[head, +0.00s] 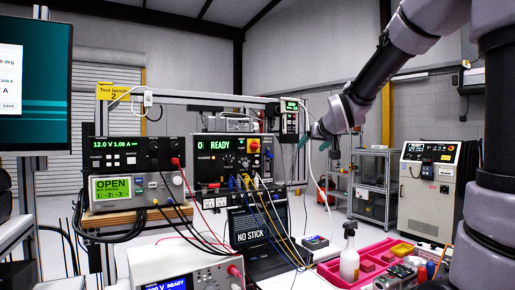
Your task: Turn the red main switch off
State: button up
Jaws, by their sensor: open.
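The red main switch (254,145) is a small red knob on a yellow plate. It sits at the upper right of the front panel of a black instrument (214,171) whose display reads READY. The angle of the knob is too small to read. My gripper (312,143) is to the right of the switch, at the end of my arm coming down from the upper right. Its teal fingertips are open and apart from the switch, with no object visible between them.
A small meter (290,118) hangs on the frame close to my gripper, with white cables nearby. Coloured leads plug in below the switch. Power supplies (124,154) are at left.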

jog(key=w+a+n+t+y, duration=0.2)
jog(key=w+a, duration=0.4)
jog(key=w, duration=0.3)
jog(key=n+y, duration=0.3)
jog(key=y, duration=0.1)
send_near(257, 146)
jog(key=shift+t, duration=0.4)
jog(key=x, duration=0.9)
jog(key=shift+a+f, duration=0.2)
jog(key=shift+f, duration=0.1)
grip_shut()
